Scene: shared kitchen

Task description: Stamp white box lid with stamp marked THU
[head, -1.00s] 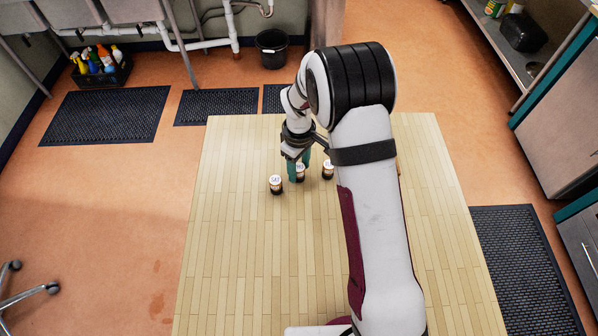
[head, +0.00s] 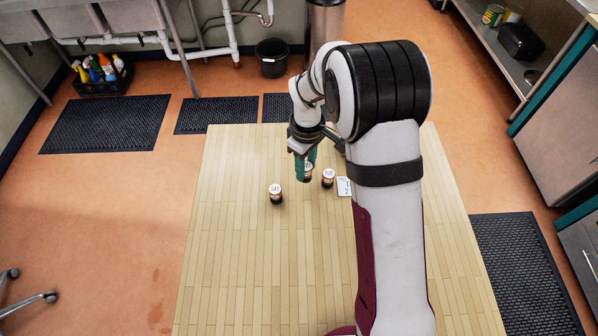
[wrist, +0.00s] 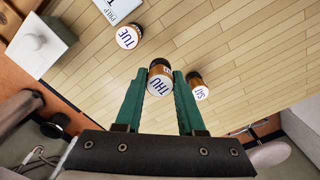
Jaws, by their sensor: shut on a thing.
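My gripper (wrist: 159,95) is shut on the stamp marked THU (wrist: 159,82), whose round white top faces the wrist camera. In the head view my gripper's teal fingers (head: 305,168) hold this stamp at the far part of the table, apparently just above it. The white box (wrist: 38,48) with its lid is at the left of the wrist view; in the head view it is hidden, probably behind my arm. The stamp marked TUE (wrist: 128,37) stands between the box and the held stamp. Another stamp (wrist: 198,88) stands right of my fingers, its label hard to read.
Another stamp (head: 275,194) stands to the left. The table's left and front parts are clear. My arm hides much of the right side.

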